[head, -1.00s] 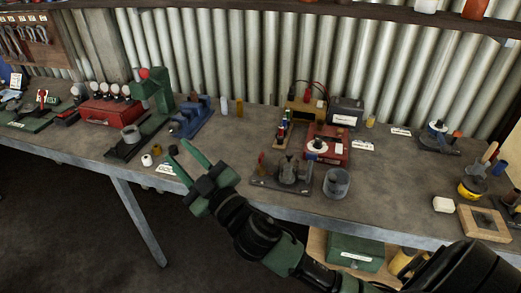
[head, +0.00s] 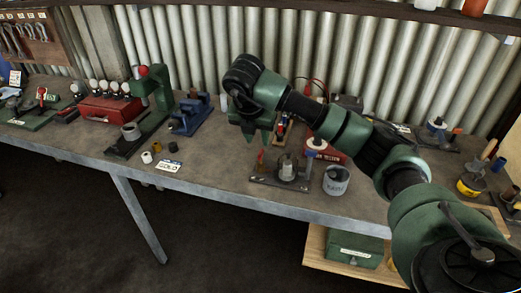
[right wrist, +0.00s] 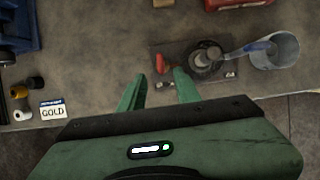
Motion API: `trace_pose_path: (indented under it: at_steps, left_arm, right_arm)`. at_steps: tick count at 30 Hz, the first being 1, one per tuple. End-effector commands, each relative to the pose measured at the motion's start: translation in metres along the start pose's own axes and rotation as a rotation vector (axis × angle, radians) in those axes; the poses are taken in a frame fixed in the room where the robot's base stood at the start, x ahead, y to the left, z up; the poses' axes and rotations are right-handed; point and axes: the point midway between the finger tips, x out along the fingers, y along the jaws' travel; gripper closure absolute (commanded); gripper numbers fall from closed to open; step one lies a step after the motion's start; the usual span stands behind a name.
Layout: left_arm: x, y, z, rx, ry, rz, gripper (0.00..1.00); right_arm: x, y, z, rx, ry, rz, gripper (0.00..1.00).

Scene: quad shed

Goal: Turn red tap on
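The small red tap (head: 261,157) stands upright at the left end of a dark base plate (head: 268,181), beside a grey burner-like fitting (head: 287,170). In the right wrist view the red tap (right wrist: 160,64) lies just beyond my fingertips, nearer the right finger. My right gripper (head: 256,139) hangs above and slightly left of the tap, pointing down. In the right wrist view my right gripper (right wrist: 157,88) is open, with nothing between its fingers. It looks apart from the tap. My left gripper is not in view.
A grey metal cup (head: 336,181) stands right of the base plate, and a red box (head: 326,151) behind it. A GOLD card (head: 168,166) and small pots lie to the left. A green press (head: 154,95) stands further left. The bench front edge is close to the base plate.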

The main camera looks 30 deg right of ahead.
Motion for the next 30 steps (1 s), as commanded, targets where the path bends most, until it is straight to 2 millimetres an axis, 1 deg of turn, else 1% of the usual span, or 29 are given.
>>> trace_pose_path:
  at_steps: [2, 5, 12, 15, 20, 26, 27, 29, 30]
  left_arm:
    - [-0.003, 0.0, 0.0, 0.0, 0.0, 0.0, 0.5]
    - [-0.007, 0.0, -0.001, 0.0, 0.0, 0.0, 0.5]
    - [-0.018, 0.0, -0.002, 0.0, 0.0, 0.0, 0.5]
    - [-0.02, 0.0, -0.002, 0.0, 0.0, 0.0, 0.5]
    - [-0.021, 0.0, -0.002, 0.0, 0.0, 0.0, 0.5]
    - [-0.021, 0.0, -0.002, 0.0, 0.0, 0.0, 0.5]
    - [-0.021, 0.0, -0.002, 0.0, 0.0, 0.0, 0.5]
    - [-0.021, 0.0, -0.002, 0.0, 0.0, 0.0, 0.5]
    - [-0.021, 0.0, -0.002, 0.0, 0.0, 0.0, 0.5]
  right_arm:
    - [0.005, -0.003, 0.002, 0.006, -0.004, -0.014, 0.67]
    - [0.019, -0.003, 0.002, 0.005, -0.002, -0.014, 0.67]
    - [0.057, -0.003, 0.001, 0.002, 0.0, -0.011, 0.67]
    - [0.068, -0.002, 0.001, 0.002, -0.001, -0.009, 0.67]
    - [0.076, -0.002, 0.0, 0.001, -0.002, -0.006, 0.67]
    - [0.076, -0.002, 0.0, 0.0, -0.002, -0.006, 0.67]
    - [0.076, -0.002, 0.0, 0.0, -0.002, -0.006, 0.73]
    - [0.076, -0.002, 0.0, 0.0, -0.002, -0.006, 0.9]
    - [0.076, -0.002, 0.0, 0.0, -0.002, -0.006, 1.0]
